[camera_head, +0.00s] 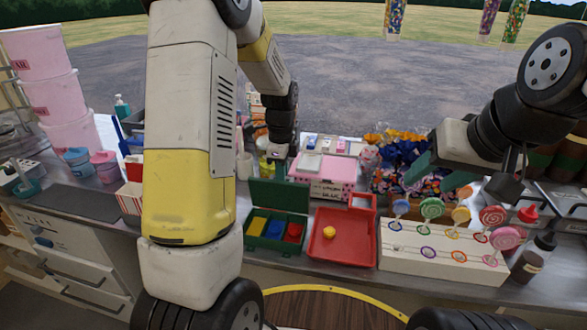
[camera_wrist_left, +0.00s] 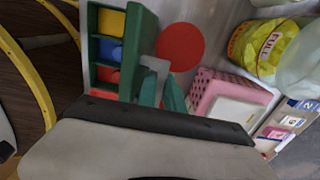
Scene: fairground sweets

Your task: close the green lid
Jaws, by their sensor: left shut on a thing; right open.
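The green box (camera_head: 248,238) stands on the counter with yellow, blue and red compartments showing. Its green lid (camera_head: 277,196) stands raised along the back edge, open. In the left wrist view, the lid (camera_wrist_left: 143,28) rises beside the compartments of the box (camera_wrist_left: 91,48). My left gripper (camera_head: 287,172) is at the lid's upper right edge, its tips partly hidden in the head view. In the left wrist view, my left gripper (camera_wrist_left: 160,84) is shut at the near end of the lid.
A red tray (camera_head: 322,258) with a yellow piece (camera_head: 329,232) lies right of the box. A pink dotted case (camera_head: 335,172) stands behind it. A white lollipop rack (camera_head: 437,268) and a dark bottle (camera_head: 535,258) stand to the right.

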